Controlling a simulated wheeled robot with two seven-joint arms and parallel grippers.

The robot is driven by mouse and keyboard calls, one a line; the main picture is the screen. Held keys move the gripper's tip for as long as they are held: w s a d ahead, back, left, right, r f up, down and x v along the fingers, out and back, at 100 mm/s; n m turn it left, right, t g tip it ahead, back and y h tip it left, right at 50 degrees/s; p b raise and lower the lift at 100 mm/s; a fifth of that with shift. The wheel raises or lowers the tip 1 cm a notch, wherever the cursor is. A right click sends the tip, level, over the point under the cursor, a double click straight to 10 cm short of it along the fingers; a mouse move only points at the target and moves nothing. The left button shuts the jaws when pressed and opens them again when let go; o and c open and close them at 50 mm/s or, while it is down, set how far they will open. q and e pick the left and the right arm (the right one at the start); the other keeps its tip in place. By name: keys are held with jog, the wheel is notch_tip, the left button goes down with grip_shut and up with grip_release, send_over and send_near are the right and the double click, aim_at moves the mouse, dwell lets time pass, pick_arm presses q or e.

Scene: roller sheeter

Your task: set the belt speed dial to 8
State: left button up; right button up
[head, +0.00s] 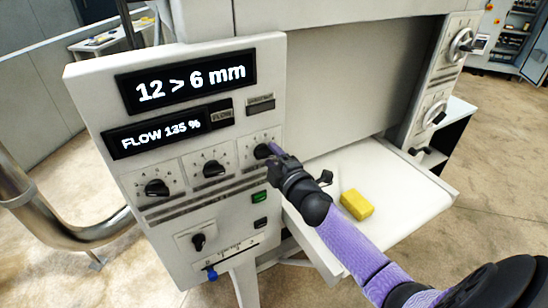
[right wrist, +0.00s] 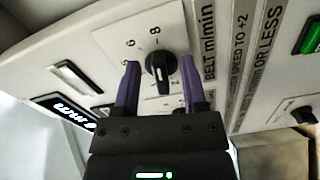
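The belt speed dial is a black knob (right wrist: 160,66) on a white plate; "BELT m/min" is printed beside it in the right wrist view. In the head view it is the rightmost knob (head: 262,151) of the upper row. My right gripper (right wrist: 160,78) is open, with one purple finger on each side of the knob and a visible gap on both sides. It also shows in the head view (head: 273,150), reaching in from the right. An "8" and a "6" show on the scale; I cannot tell exactly which value the knob points to. My left gripper is not in view.
Two similar knobs (head: 213,168) (head: 157,187) sit left of the dial. Displays above read "12 > 6 mm" (head: 190,82) and "FLOW 135 %" (head: 162,132). A green button (head: 259,197) is just below. A yellow block (head: 357,204) lies on the white shelf (head: 395,185).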

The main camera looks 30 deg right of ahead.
jog(key=s, duration=1)
jog(key=shift+a, duration=0.4)
jog(key=shift+f, duration=0.1)
jog(key=s+a+f+m+g+b, duration=0.1)
jog(key=s+f+m+g+b, duration=0.2)
jog(key=f, duration=0.9)
jog(key=s+f+m+g+b, duration=0.25)
jog(key=f+b, duration=0.25)
jog(key=f, duration=0.7)
jog(key=s+a+f+m+g+b, duration=0.1)
jog(key=s+f+m+g+b, duration=0.3)
jog(key=f, duration=0.8)
jog(key=s+a+f+m+g+b, duration=0.1)
jog(key=s+a+f+g+b, duration=0.1)
jog(key=s+f, duration=0.6)
jog(key=s+a+f+m+g+b, duration=0.1)
jog(key=s+a+f+g+b, duration=0.2)
jog(key=s+f, duration=0.5)
jog(key=s+a+f+m+g+y+b, duration=0.1)
jog(key=s+a+f+g+b, duration=0.2)
jog(key=s+f+b, duration=0.3)
notch_tip(320, 180, down, 4)
jog(key=shift+s+a+f, duration=0.1)
jog(key=shift+s+a, duration=0.3)
jog(key=shift+s, duration=0.85)
